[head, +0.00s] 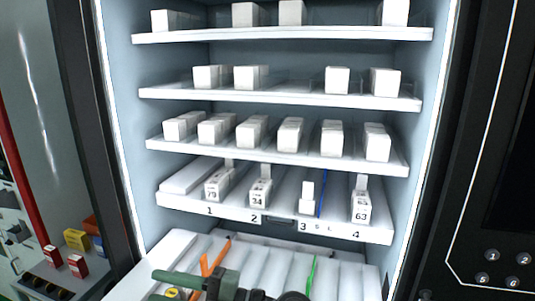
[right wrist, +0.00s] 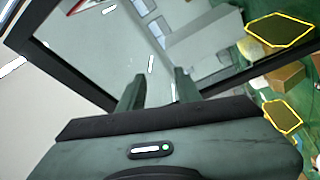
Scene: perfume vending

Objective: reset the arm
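My right gripper (head: 163,285) shows at the bottom of the head view, in front of the lowest sloped shelf of the vending machine. In the right wrist view its two dark green fingers (right wrist: 158,78) stand apart with nothing between them, so it is open and empty. Much of my right arm is cut off by the bottom edge of the head view. My left gripper is in neither view.
The open vending machine has white shelves (head: 300,231) holding several white boxes (head: 361,207). A keypad panel (head: 505,268) is at right. Red and yellow boxes (head: 76,239) stand at left. The right wrist view shows a dark-framed glass panel (right wrist: 95,50) and yellow-outlined shapes (right wrist: 281,30).

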